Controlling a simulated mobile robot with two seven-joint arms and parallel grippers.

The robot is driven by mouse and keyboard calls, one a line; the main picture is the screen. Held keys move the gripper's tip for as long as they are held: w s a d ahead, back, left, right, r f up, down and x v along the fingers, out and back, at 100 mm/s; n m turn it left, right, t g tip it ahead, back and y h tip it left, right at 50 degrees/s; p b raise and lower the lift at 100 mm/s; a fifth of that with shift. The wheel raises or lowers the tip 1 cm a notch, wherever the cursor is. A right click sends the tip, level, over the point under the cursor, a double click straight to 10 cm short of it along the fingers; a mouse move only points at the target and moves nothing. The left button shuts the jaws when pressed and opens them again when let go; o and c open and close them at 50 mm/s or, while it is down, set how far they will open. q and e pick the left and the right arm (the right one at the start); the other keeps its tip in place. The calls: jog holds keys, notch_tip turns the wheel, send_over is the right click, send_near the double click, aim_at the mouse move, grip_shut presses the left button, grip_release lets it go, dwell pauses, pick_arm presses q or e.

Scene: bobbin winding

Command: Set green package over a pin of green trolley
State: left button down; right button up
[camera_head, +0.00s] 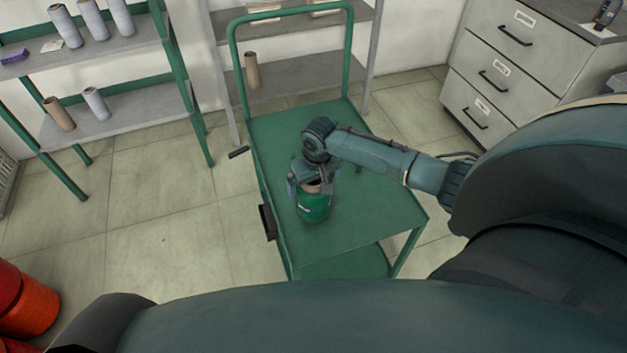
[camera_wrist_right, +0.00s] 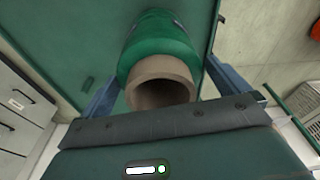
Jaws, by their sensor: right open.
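The green package (camera_head: 313,208) is a green wound bobbin with a brown tube end, upright over the top shelf of the green trolley (camera_head: 375,212), near its front left part. It also shows in the right wrist view (camera_wrist_right: 157,48), with its hollow tube facing the camera. My right gripper (camera_head: 314,190) is over the package, with its fingers on either side of the tube. In the right wrist view the fingers stand apart from the tube, so the gripper is open. My left gripper is out of view.
Shelves with grey and brown tubes (camera_head: 60,113) stand at the left. A drawer cabinet (camera_head: 500,75) stands at the back right. Red-orange rolls (camera_head: 28,302) are at the lower left.

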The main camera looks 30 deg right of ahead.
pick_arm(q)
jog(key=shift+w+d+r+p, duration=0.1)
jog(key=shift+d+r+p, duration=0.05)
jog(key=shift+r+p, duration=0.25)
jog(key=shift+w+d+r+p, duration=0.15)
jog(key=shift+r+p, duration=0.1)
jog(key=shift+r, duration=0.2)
pick_arm(e)
notch_tip(320, 180, up, 13)
jog(key=s, duration=0.2)
jog(key=s+a+f+n+t+y, duration=0.15)
jog(key=s+a+f+n, duration=0.25)
jog(key=s+a, duration=0.85)
jog(key=s+d+r+m+h, duration=0.1)
jog(key=s+d+r, duration=0.2)
jog(key=s, duration=0.8)
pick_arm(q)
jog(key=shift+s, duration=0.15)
pick_arm(e)
jog(key=w+a+f+n+t+y, duration=0.1)
jog(key=w+a+f+t+y, duration=0.2)
jog(key=w+a+f+t, duration=0.3)
jog(key=shift+a+f+t, duration=0.25)
jog(key=shift+f+t, duration=0.4)
jog(key=shift+f, duration=0.1)
